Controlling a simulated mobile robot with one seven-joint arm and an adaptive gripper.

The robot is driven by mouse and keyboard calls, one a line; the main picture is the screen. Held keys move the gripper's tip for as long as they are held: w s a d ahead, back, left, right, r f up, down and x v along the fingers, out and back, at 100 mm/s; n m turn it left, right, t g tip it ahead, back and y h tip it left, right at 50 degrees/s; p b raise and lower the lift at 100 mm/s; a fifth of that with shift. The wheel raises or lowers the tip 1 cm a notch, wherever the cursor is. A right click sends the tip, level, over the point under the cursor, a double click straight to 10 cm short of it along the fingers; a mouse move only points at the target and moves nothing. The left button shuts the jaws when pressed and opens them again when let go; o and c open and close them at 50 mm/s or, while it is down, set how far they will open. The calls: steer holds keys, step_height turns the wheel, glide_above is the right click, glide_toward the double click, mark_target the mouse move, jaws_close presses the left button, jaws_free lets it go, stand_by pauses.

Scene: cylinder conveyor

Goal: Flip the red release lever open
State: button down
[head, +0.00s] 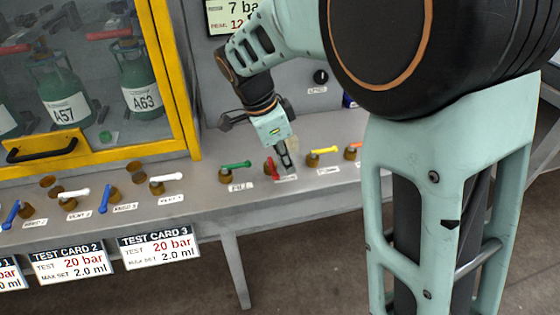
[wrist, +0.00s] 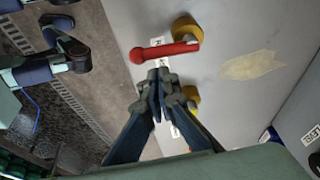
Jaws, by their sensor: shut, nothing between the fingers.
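The red release lever (wrist: 165,51) is a red handle with a rounded knob on a brass-coloured valve body (wrist: 187,28). In the wrist view it lies across the upper middle, with the knob at its left end. My gripper (wrist: 157,72) is shut and empty, its fingertips just below the lever's middle in the wrist view; whether they touch it I cannot tell. In the head view my gripper (head: 287,164) points down at the bench, just right of the red lever (head: 271,167), which it partly hides.
A green lever (head: 235,164) stands to the left and a yellow lever (head: 325,150) to the right on the bench. White and blue levers stand farther left. A yellow-framed cabinet (head: 172,80) with green cylinders stands behind. Test cards hang on the bench front.

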steer(key=shift+w+d+f, duration=0.15)
steer(key=shift+w+d, duration=0.05)
steer(key=shift+d, duration=0.35)
steer(key=shift+w+d+f, duration=0.1)
steer(key=shift+w+d, duration=0.05)
steer(key=shift+d, duration=0.4)
steer(key=p+v, duration=0.2)
steer(key=v, duration=0.8)
steer(key=shift+p, duration=0.4)
steer(key=shift+a+r, duration=0.1)
steer(key=shift+r, duration=0.05)
